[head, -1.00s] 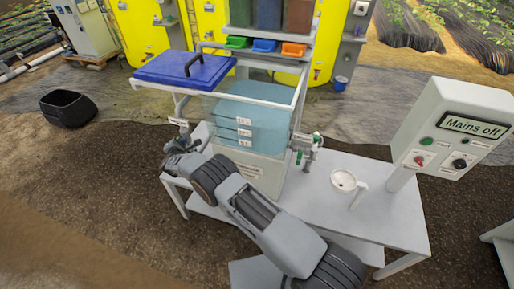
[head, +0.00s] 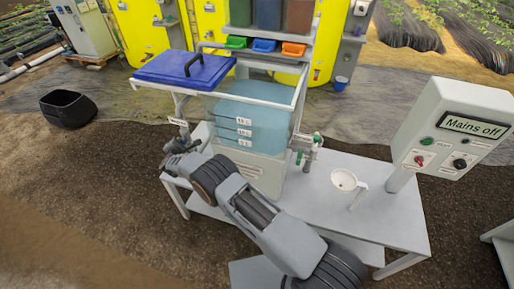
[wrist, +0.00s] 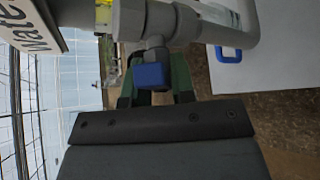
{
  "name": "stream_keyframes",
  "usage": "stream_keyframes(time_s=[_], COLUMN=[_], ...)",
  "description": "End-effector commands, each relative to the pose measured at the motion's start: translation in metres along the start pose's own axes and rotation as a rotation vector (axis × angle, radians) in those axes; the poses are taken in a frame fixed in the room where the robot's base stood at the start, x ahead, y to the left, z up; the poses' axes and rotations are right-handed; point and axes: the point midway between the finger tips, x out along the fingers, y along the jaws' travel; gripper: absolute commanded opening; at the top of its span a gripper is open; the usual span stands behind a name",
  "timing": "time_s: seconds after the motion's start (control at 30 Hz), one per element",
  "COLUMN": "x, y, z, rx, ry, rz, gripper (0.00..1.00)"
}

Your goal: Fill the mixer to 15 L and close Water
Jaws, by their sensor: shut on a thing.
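The mixer is a clear tank (head: 222,107) holding pale blue water (head: 262,118). Three level labels (head: 243,121) are on its front, the top one apparently 15 L. The water's surface appears to stand at or somewhat above that label; the exact level is hard to read. My gripper (head: 176,146) is at the tank's left side, below a small white sign. In the wrist view, the dark green fingers of my gripper (wrist: 155,84) are shut on the blue valve handle (wrist: 150,75) below a grey pipe. A partly cut-off sign (wrist: 32,30) there reads Water.
A blue lid (head: 185,69) rests on the frame left of the tank. A green-handled valve (head: 316,138) is on the tank's right. A white cup (head: 343,180) stands on the bench (head: 385,215). The control box (head: 455,125) displays "Mains off".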

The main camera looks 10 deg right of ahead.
Motion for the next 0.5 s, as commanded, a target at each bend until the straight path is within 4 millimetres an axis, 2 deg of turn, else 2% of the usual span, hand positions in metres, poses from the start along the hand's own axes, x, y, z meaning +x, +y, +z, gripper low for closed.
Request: stream_keyframes(time_s=[0.33,0.5], x=[0.0011,0.0038], y=[-0.0035,-0.0095], z=[-0.0012,-0.0046], rx=[0.017,0.137], ry=[-0.001,-0.003], rz=[0.010,0.095], gripper=[0.03,0.03])
